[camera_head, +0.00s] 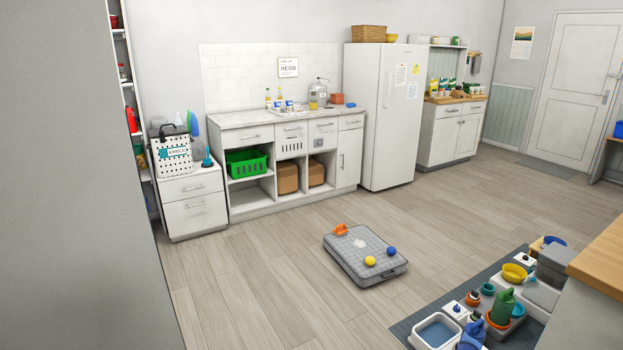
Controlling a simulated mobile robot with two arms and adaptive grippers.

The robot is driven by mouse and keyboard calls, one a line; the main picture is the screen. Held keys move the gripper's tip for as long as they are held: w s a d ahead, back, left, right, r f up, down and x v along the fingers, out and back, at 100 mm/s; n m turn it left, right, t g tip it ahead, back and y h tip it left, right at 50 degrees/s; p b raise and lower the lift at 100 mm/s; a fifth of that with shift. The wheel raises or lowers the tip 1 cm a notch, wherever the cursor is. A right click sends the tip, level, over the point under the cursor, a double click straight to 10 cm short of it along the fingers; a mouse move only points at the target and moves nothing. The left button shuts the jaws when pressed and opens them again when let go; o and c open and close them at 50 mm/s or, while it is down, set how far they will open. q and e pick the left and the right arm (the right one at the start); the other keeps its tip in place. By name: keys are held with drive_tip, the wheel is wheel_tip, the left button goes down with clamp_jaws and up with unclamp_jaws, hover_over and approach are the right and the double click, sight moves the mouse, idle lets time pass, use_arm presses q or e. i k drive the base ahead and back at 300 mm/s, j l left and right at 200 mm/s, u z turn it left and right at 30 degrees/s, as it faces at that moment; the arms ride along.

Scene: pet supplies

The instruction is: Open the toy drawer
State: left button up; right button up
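Several white drawers show along the back wall, all looking closed; I cannot tell which one is the toy drawer. A low white cabinet at the left has an upper drawer (193,187) and a lower drawer (196,214), each with a bar handle. The counter to its right has a row of drawer fronts under its top, among them a left drawer (240,139), one with slots (291,141), one with a small dark mark (322,138) and a right one (351,122). Neither of my grippers is in view.
A grey pet bed (352,266) with balls and small toys lies on the open wooden floor. A dark mat (404,329) crowded with bowls and tubs lies at lower right, by a wood-topped counter (602,255). A grey surface (70,200) blocks the left side.

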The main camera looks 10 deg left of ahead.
sight(184, 217)
drive_tip(key=i+j+u, duration=0.1)
drive_tip(key=i, duration=1.05)
drive_tip(key=i+j+u, duration=0.15)
drive_tip(key=i, duration=1)
drive_tip(key=i+j+u, duration=0.2)
drive_tip(key=i+u, duration=0.25)
drive_tip(key=i, duration=0.55)
drive_tip(key=i+l+u, duration=0.15)
drive_tip(key=i+u, duration=0.25)
drive_tip(key=i, duration=0.55)
